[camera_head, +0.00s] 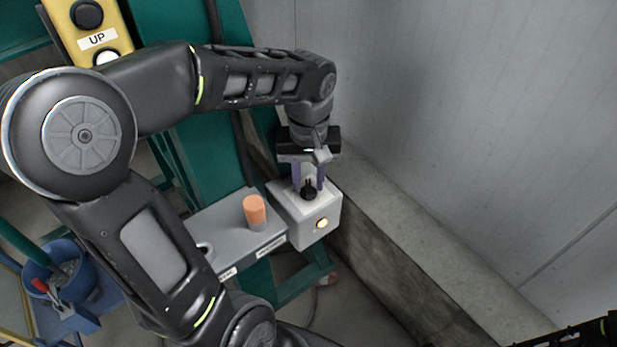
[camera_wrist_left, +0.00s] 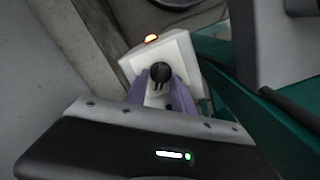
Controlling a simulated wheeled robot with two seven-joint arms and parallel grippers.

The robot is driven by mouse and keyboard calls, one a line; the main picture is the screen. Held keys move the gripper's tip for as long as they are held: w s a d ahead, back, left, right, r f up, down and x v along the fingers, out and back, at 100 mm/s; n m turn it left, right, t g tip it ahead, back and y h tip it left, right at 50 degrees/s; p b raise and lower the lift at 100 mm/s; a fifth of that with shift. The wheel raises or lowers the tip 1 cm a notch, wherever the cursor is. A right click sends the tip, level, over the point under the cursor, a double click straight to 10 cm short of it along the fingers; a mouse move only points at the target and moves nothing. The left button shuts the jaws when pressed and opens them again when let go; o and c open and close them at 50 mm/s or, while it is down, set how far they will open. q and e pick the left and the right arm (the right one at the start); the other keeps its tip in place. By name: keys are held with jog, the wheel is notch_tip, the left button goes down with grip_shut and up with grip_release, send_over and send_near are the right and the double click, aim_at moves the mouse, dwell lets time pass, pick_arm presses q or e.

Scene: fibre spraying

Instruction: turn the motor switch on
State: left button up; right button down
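The motor switch is a black knob (camera_head: 308,192) on top of a small white box (camera_head: 322,233) with a lit yellowish lamp (camera_head: 322,224) on its front. My left gripper (camera_head: 308,184) points down at the knob, with its two purple fingers apart on either side of it. White box surface shows between the fingers; I cannot tell whether either finger touches the knob.
A grey panel (camera_head: 215,225) with an orange cylindrical knob (camera_head: 255,210) adjoins the white box. A concrete ledge (camera_head: 400,225) and grey wall (camera_head: 450,100) are close on the right. Green frame parts stand behind. A yellow UP button box (camera_head: 97,40) is at upper left.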

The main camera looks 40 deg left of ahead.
aim_at(309, 184)
pick_arm(q)
notch_tip(309, 184, up, 8)
jog(key=shift+f, duration=0.1)
dwell(0.6)
dwell(0.5)
